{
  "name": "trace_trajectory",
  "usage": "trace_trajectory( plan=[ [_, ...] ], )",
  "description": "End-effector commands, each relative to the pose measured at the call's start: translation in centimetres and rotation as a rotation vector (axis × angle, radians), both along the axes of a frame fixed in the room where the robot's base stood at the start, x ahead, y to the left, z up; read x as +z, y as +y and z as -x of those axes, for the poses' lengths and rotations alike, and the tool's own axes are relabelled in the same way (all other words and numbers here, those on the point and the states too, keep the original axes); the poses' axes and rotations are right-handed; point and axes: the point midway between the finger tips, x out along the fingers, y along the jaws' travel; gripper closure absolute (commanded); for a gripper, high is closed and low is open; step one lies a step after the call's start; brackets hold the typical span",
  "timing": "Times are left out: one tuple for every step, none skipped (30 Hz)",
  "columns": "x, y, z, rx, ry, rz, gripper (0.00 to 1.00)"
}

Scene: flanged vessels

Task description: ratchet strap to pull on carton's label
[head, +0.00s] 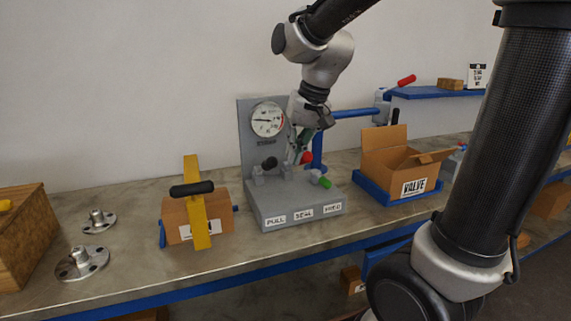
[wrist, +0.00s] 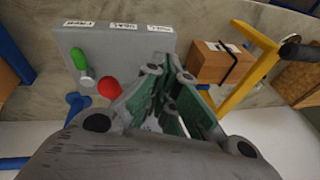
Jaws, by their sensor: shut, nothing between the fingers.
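A grey strapping stand (head: 298,208) on the bench carries labels PULL, SEAL and FEED along its front. Its levers end in a black knob (head: 269,163), a red knob (head: 306,158) and a green knob (head: 325,183). A round gauge (head: 267,119) is on its back plate; its reading is too small to tell. A brown carton (head: 181,222) to the left bears a white label too small to read. In the wrist view a dark strap (wrist: 230,68) lies across the carton. My gripper (head: 297,160) is shut and empty, above the stand between the black and red knobs.
A yellow arm (head: 192,178) with a black handle crosses the carton. An open box labelled VALVE (head: 394,160) sits in a blue tray (head: 372,189) at right. Two metal flanges (head: 82,263) and a wooden crate (head: 20,235) stand at left. A blue shelf (head: 436,93) is behind.

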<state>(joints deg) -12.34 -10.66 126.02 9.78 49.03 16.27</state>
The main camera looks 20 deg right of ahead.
Motion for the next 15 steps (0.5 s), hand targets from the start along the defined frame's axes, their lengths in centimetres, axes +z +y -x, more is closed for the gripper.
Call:
trace_trajectory(
  plan=[
    [0.6, -0.2, 0.5, 0.0, -0.003, -0.001, 1.0],
    [0.9, -0.2, 0.7, 0.0, -0.003, -0.001, 1.0],
    [1.2, -0.3, 1.0, 0.0, -0.001, 0.0, 1.0],
    [1.4, -0.4, 1.2, 0.0, -0.001, 0.0, 1.0],
    [1.6, -0.4, 1.4, 0.0, -0.002, 0.0, 1.0],
    [1.8, -0.4, 1.5, 0.0, -0.002, 0.0, 1.0],
    [1.8, -0.5, 1.6, 0.001, -0.001, 0.0, 1.0],
    [1.9, -0.5, 1.7, 0.0, 0.0, 0.001, 1.0],
    [2.0, -0.5, 1.8, 0.0, 0.0, 0.001, 1.0],
    [2.0, -0.5, 1.8, 0.0, 0.001, 0.001, 1.0],
    [2.0, -0.5, 1.8, 0.0, 0.001, 0.001, 1.0],
    [2.0, -0.5, 1.8, 0.0, 0.001, 0.001, 1.0],
    [2.0, -0.5, 1.8, 0.0, 0.001, 0.001, 1.0],
    [2.0, -0.5, 1.8, 0.0, 0.001, 0.001, 1.0],
    [2.0, -0.5, 1.8, 0.0, 0.0, 0.001, 1.0]
  ],
)
